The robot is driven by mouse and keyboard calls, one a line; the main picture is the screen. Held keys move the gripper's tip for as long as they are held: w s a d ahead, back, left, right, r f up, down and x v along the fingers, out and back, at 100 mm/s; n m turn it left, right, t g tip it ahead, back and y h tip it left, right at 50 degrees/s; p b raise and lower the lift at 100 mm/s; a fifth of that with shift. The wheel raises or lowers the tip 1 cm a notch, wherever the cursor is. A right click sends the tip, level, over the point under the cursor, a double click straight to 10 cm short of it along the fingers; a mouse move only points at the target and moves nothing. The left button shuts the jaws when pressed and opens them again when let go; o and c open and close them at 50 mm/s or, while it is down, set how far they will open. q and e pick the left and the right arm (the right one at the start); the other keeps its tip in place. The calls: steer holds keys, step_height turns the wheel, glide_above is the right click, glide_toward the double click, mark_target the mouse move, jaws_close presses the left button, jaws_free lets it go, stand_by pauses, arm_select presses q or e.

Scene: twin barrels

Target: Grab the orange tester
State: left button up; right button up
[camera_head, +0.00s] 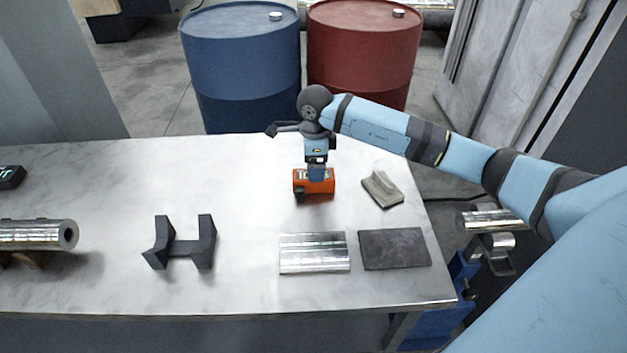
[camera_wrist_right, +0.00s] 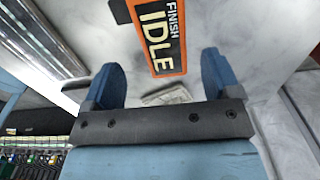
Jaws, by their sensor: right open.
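The orange tester (camera_head: 300,185) is a small block on the grey marble-look table, right of its middle. My right gripper (camera_head: 316,172) is over it in the head view and hides part of its top. In the right wrist view the tester's orange-framed dark label (camera_wrist_right: 155,35), reading FINISH and IDLE, shows at the top middle. The two blue fingers of my right gripper (camera_wrist_right: 160,65) are spread apart, and the tester's near end appears in line with the gap between them. I cannot tell whether a finger touches it. My left gripper is in neither view.
A grey wedge-like piece (camera_head: 383,188) lies right of the tester. A shiny metal plate (camera_head: 314,254), a dark plate (camera_head: 394,249) and a dark U-shaped holder (camera_head: 185,248) lie nearer. A metal cylinder (camera_head: 38,235) is at left. Blue (camera_head: 243,65) and red (camera_head: 363,50) barrels stand behind.

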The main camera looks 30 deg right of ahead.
steer(key=f, duration=0.5)
steer(key=shift+w, duration=0.3)
steer(key=c, duration=1)
steer(key=shift+r, duration=0.1)
steer(key=shift+c, duration=0.9)
